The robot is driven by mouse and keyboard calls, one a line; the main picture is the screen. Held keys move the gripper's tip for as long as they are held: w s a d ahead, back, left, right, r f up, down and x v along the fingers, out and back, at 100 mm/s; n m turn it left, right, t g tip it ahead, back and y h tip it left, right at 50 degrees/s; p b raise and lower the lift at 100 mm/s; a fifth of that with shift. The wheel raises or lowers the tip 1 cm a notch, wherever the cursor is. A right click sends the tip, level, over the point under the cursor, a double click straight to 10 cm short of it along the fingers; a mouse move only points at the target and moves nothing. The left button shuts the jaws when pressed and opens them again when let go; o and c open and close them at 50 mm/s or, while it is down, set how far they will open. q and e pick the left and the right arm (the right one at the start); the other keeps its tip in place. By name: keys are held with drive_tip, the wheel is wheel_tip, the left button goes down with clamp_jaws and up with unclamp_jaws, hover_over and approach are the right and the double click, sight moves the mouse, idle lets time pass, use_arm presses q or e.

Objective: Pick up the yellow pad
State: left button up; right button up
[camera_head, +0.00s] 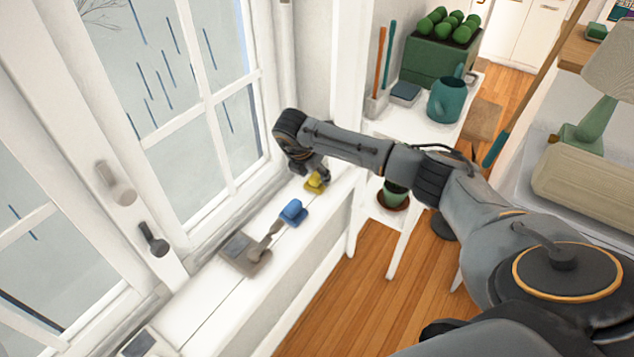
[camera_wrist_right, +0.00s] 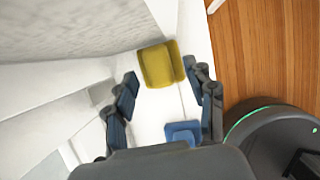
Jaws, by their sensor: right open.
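The yellow pad (camera_head: 316,182) lies on the white window sill (camera_head: 210,297), towards its far end. In the right wrist view the yellow pad (camera_wrist_right: 160,65) lies ahead of the fingertips, close to the wall. My right gripper (camera_wrist_right: 163,88) is open and empty above the sill, with its fingers spread to either side and the pad just beyond them. In the head view my right gripper (camera_head: 318,172) hangs just over the pad and hides part of it. My left gripper is not in view.
A blue pad (camera_head: 293,212) lies on the sill nearer than the yellow one; it also shows in the right wrist view (camera_wrist_right: 184,132). A grey-brown tool (camera_head: 247,250) lies nearer still. Window frames border the left. A white shelf with a teal pot (camera_head: 445,101) stands beyond.

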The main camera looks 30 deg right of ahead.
sight(315, 177)
drive_tip(key=shift+f, duration=0.1)
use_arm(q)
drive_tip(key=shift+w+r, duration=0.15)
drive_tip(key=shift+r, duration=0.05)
use_arm(e)
drive_tip(key=c, duration=1)
drive_tip(key=shift+c, duration=0.2)
drive_tip(key=shift+r, duration=0.6)
wheel_tip(315, 177, up, 2)
drive_tip(key=shift+d+r, duration=0.1)
drive_tip(key=shift+r, duration=0.05)
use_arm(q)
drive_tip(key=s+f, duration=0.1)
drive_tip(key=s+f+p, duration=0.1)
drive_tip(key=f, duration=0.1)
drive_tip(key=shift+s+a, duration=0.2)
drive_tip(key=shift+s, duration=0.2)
use_arm(e)
drive_tip(key=s+a+r, duration=0.1)
drive_tip(key=s+r, duration=0.8)
drive_tip(key=s, duration=0.5)
drive_tip(key=shift+a+r, duration=0.25)
drive_tip(key=shift+a, duration=0.15)
